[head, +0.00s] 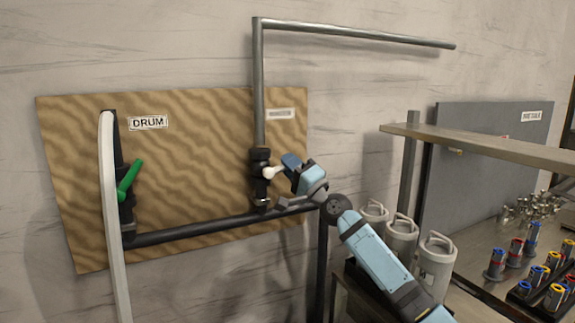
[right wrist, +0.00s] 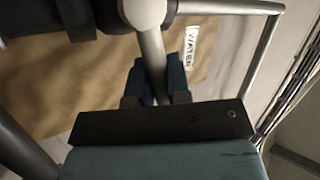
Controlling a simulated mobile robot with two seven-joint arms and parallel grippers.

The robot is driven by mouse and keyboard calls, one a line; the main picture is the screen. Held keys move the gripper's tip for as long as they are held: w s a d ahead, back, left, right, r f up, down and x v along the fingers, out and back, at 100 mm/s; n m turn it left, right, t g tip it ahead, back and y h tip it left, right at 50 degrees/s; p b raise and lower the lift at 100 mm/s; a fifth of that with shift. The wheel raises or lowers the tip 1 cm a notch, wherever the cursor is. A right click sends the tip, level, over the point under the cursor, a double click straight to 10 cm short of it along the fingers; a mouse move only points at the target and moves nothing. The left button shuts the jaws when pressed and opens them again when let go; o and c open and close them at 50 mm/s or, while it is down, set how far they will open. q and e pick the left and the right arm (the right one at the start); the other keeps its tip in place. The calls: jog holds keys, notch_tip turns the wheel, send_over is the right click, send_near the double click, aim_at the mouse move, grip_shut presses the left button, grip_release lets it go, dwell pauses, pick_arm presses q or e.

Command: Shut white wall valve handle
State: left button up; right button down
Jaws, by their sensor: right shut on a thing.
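The white valve handle (head: 272,172) sticks out to the right from a black valve (head: 260,171) on the vertical pipe at the wall panel's right part. My right gripper (head: 286,168) is at the handle, its arm coming from the lower right. In the right wrist view the pale handle (right wrist: 152,55) runs down between the fingers of the right gripper (right wrist: 158,85), which is shut on it. The handle's far end is hidden by the gripper. My left gripper is not in view.
A green handle (head: 130,178) sits on another valve by a white hose (head: 112,220), under the DRUM label (head: 148,122). A black pipe (head: 210,230) runs below. Grey canisters (head: 401,238) and a shelf (head: 480,145) with a work table stand at right.

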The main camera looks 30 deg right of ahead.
jog(key=shift+d+f+m+t+h, duration=0.1)
jog(key=shift+f+m+t+h, duration=0.25)
jog(key=shift+m+h, duration=0.5)
jog(key=shift+f+m+t+h, duration=0.25)
jog(key=shift+m+t+h, duration=0.25)
jog(key=shift+m, duration=0.55)
jog(key=shift+m+h, duration=0.25)
jog(key=shift+m, duration=0.05)
jog(key=c, duration=1.1)
grip_release()
jog(key=shift+f, duration=0.15)
jog(key=b+v, duration=0.1)
jog(key=v, duration=0.6)
jog(key=shift+s, duration=0.2)
